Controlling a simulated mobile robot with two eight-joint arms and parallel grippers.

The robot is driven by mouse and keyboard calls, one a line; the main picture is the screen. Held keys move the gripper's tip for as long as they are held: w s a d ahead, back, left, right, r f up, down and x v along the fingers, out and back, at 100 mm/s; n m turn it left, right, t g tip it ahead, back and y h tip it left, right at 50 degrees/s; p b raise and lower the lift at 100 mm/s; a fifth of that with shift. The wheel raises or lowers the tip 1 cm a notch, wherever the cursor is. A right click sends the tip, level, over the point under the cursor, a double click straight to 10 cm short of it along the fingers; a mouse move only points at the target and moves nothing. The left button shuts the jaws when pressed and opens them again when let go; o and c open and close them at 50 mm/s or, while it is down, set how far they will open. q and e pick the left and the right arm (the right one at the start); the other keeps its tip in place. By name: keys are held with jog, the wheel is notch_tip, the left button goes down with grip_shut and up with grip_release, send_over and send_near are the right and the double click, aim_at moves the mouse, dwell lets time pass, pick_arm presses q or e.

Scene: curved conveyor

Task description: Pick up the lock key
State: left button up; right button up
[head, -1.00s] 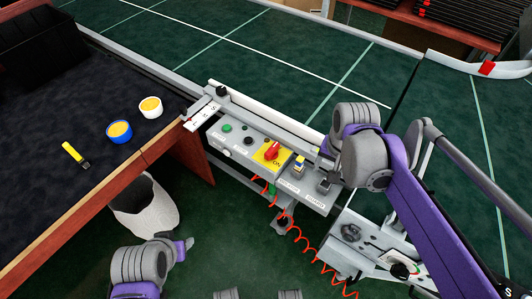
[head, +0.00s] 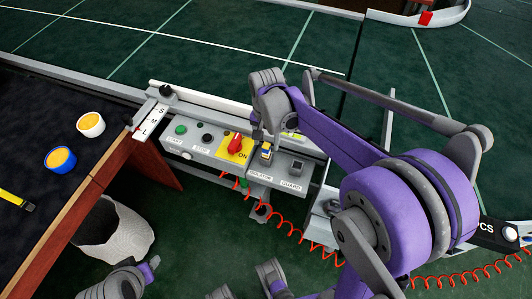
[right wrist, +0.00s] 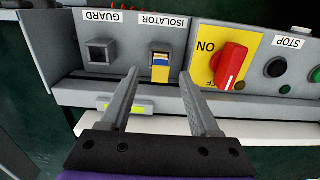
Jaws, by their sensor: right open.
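The lock key, a small block with a yellow and blue face, is in the socket marked ISOLATOR on the control panel. It shows in the head view (head: 266,152) and in the right wrist view (right wrist: 160,72). My right gripper (right wrist: 160,76) is open, with one finger on each side of the key in the right wrist view and nothing held. Contact with the key cannot be told. In the head view my right wrist hangs just behind the key and the fingers are mostly hidden.
The grey panel (head: 210,155) carries a red rotary switch (right wrist: 232,66) on a yellow plate, push buttons and an empty GUARD socket (right wrist: 100,53). A dark table (head: 50,120) with two cups and a yellow-black tool stands at left. A white bin (head: 115,235) is below it.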

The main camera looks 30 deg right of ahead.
aim_at(266, 145)
jog(key=shift+f, duration=1.5)
grip_shut()
